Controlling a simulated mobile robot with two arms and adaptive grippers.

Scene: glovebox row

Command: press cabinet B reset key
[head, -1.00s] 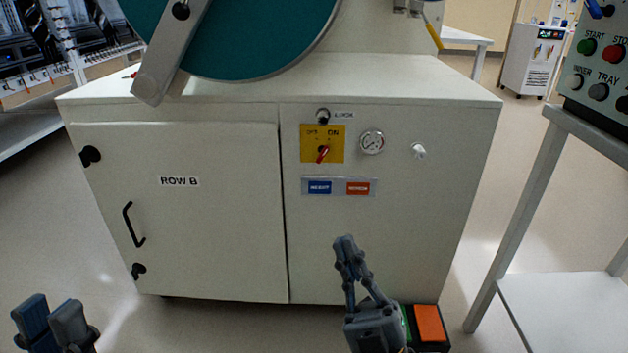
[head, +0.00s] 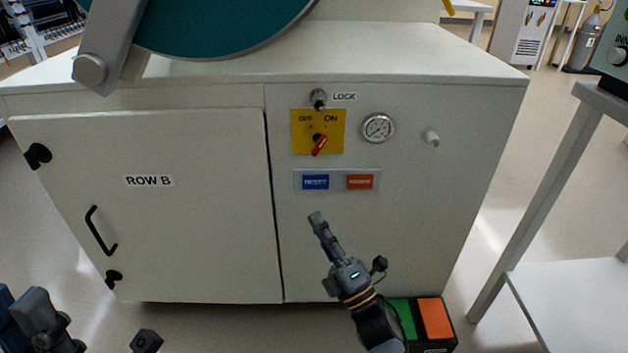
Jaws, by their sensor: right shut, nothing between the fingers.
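The cabinet marked ROW B (head: 410,235) fills the middle of the view. On its right front panel is a small plate with a blue key (head: 316,182) and an orange key (head: 360,182). Their lettering is small; the blue one seems to read RESET. My right gripper (head: 318,220) is shut and empty. In the picture its fingertips sit just below the blue key, with a gap between; the distance to the panel is hard to judge. Dark parts of my left arm and gripper (head: 146,341) show at the bottom left, cut off, so its jaws cannot be judged.
Above the keys are a yellow switch plate (head: 318,131) with a red knob, a lock (head: 318,98) and a gauge (head: 378,128). A white peg (head: 431,138) juts out at right. A green and orange box (head: 434,318) is on the floor. A grey table (head: 570,300) stands right.

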